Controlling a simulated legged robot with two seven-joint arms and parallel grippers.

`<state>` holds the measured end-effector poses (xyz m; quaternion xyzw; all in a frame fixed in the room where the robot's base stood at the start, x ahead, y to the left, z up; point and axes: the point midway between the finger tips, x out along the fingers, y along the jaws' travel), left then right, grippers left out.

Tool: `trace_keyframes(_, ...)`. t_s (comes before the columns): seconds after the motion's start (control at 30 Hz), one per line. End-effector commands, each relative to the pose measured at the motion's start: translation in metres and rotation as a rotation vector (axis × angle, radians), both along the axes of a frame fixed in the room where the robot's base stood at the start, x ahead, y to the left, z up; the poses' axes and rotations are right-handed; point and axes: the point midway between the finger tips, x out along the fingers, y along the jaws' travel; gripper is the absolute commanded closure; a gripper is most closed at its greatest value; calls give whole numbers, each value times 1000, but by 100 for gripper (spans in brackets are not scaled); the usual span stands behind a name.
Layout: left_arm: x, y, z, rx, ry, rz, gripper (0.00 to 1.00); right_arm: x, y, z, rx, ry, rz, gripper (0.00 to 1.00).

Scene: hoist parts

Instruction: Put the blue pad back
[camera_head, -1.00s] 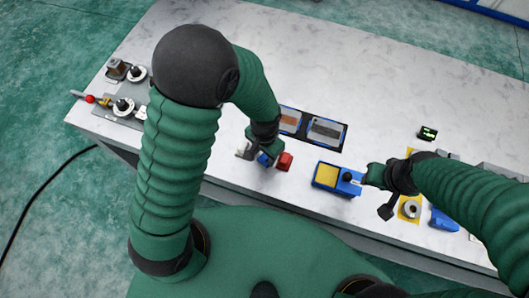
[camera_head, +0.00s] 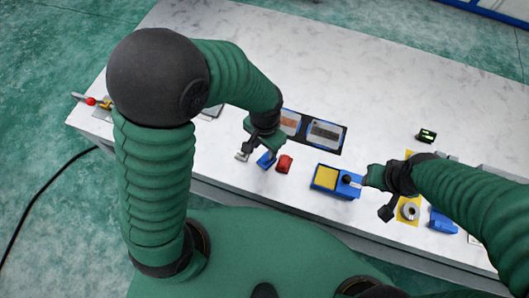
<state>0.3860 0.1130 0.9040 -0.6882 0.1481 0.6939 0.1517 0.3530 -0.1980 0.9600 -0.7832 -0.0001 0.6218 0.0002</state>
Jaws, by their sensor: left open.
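A small blue block (camera_head: 266,160), which looks like the blue pad, lies on the table just beside a red block (camera_head: 284,164). My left gripper (camera_head: 257,152) is open at the blue block, with its fingers near it; whether they touch it is too small to tell. A blue box with a yellow top (camera_head: 326,178) and a black knob (camera_head: 346,180) stands to the right. My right gripper (camera_head: 368,181) is beside the knob on its right side; its fingers are too small to read.
A dark tray (camera_head: 343,145) with two flat panels lies behind the blocks. Another blue part (camera_head: 442,222) and a metal ring on a yellow plate (camera_head: 409,211) are at the right. The far table (camera_head: 380,80) is clear.

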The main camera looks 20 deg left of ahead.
Motion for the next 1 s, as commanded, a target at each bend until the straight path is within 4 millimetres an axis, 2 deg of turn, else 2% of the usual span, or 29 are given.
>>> trace_keyframes(0.03, 1, 0, 16, -2, -6, 0, 56, 0, 0, 3, 0, 0, 0, 64)
trace_keyframes(0.1, 2, -1, 32, -2, -6, 0, 56, 0, 0, 4, 0, 0, 0, 64)
trace_keyframes(0.3, 1, 3, 58, -2, -7, 14, 56, 0, 0, 6, 0, 0, 0, 64)
trace_keyframes(0.37, -4, 18, 61, -10, -42, 82, 56, 0, 0, 6, 0, 0, 0, 64)
trace_keyframes(0.5, -26, 70, 63, -43, -183, 340, 56, 0, 0, 6, 0, 0, 0, 64)
trace_keyframes(0.57, -33, 81, 63, -51, -222, 406, 56, 0, 0, 6, 0, 0, 0, 64)
trace_keyframes(1.0, -33, 84, 62, -54, -234, 426, 56, 0, 0, 6, 0, 0, 0, 64)
